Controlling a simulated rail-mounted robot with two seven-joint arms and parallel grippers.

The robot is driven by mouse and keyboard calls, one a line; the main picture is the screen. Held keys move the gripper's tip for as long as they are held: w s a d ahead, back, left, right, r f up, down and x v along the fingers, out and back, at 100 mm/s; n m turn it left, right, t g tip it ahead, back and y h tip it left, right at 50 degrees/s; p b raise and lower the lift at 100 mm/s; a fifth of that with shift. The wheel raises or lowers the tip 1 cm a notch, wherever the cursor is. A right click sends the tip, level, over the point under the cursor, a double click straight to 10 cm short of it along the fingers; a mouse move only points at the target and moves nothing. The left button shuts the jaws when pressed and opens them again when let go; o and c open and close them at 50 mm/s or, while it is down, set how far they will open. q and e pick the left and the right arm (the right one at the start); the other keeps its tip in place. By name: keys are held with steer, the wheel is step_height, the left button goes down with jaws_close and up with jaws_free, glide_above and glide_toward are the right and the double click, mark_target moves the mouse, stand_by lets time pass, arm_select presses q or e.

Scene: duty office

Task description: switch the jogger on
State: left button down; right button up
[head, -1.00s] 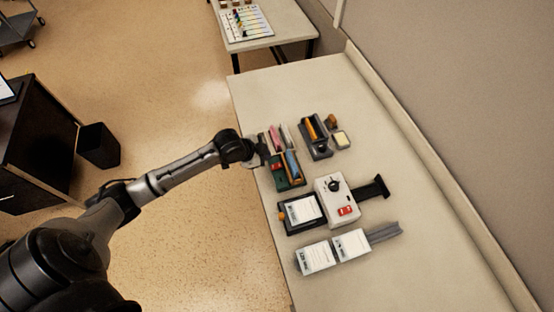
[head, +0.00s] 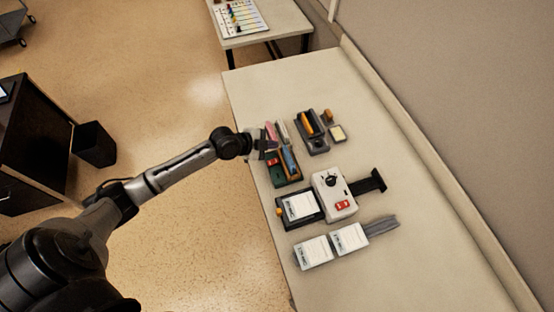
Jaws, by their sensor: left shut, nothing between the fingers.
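The jogger appears to be the white box (head: 336,187) with a black knob (head: 329,180) and a red switch (head: 342,204) on its top, on the table. A dark tray (head: 284,222) with a white paper pad (head: 301,206) adjoins its left side, and a black bracket (head: 370,182) sticks out on its right. The switch's position is too small to tell. My left gripper (head: 260,143) is shut and empty at the table's left edge, above and left of the jogger and apart from it. My right gripper is not in view.
A green tray (head: 278,182) with stationery lies beside my left gripper. A dark holder (head: 318,148) and a small pad (head: 337,133) stand behind. Two white cards (head: 314,252) lie on a grey rail (head: 381,226) in front. A wall borders the table's right; its far end is clear.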

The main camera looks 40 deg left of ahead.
arm_select(q)
steer(key=shift+f, duration=0.15)
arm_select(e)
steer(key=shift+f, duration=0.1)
arm_select(q)
steer(key=b, duration=0.7)
glide_toward(285, 157)
steer(key=x, duration=0.5)
steer(key=shift+w+a+f, duration=0.1)
steer(key=shift+w+f, duration=0.1)
steer(key=shift+w, duration=0.05)
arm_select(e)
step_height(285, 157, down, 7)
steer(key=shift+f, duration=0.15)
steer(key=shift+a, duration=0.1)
arm_select(q)
steer(key=shift+f, duration=0.15)
stand_by(0.4)
steer(key=shift+f+b, duration=0.3)
steer(key=shift+b, duration=0.2)
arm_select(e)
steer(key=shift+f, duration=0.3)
arm_select(q)
steer(key=shift+w+f, duration=0.1)
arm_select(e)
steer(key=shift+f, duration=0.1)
